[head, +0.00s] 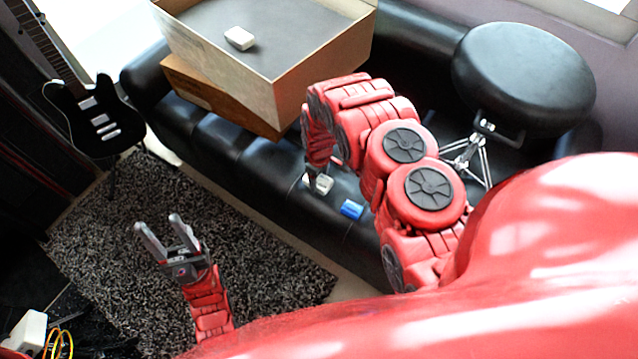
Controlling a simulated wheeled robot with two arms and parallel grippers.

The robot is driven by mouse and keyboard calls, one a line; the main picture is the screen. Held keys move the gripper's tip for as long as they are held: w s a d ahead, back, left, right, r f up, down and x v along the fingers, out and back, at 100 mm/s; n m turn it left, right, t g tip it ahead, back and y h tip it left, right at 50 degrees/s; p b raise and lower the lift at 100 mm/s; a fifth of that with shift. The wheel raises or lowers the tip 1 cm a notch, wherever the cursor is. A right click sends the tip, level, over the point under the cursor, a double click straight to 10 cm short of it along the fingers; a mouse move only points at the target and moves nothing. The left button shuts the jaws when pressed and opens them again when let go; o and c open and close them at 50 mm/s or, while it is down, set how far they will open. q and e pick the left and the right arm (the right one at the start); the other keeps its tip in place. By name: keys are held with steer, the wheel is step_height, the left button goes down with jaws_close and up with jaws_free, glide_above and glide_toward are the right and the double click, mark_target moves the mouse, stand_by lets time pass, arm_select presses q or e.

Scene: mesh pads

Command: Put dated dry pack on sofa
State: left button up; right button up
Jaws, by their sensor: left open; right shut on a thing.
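A small whitish pack (322,184) is at the fingertips of my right gripper (315,181), low over or on the seat of the black sofa (235,148). It looks like the dry pack, but no date can be read at this size. My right gripper is shut on it; the fingers and part of the pack are hard to make out. I cannot tell whether the pack touches the seat. My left gripper (160,232) is open and empty above the rug, left of the sofa.
A small blue item (351,209) lies on the sofa right of the pack. An open box (292,95) on the sofa holds a white block (240,38). A black round stool (524,75) stands at right. A guitar (95,118) and dark shaggy rug (110,225) are at left.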

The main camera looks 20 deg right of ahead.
mark_target(319, 180)
steer(key=shift+f, duration=1.75)
steer(key=shift+f, duration=0.1)
steer(key=o, duration=1.4)
steer(key=shift+w+r, duration=0.1)
steer(key=shift+r, duration=0.6)
step_height(319, 180, up, 4)
steer(key=shift+f, duration=0.1)
step_height(319, 180, up, 7)
steer(key=p, duration=0.6)
steer(key=shift+p, duration=0.4)
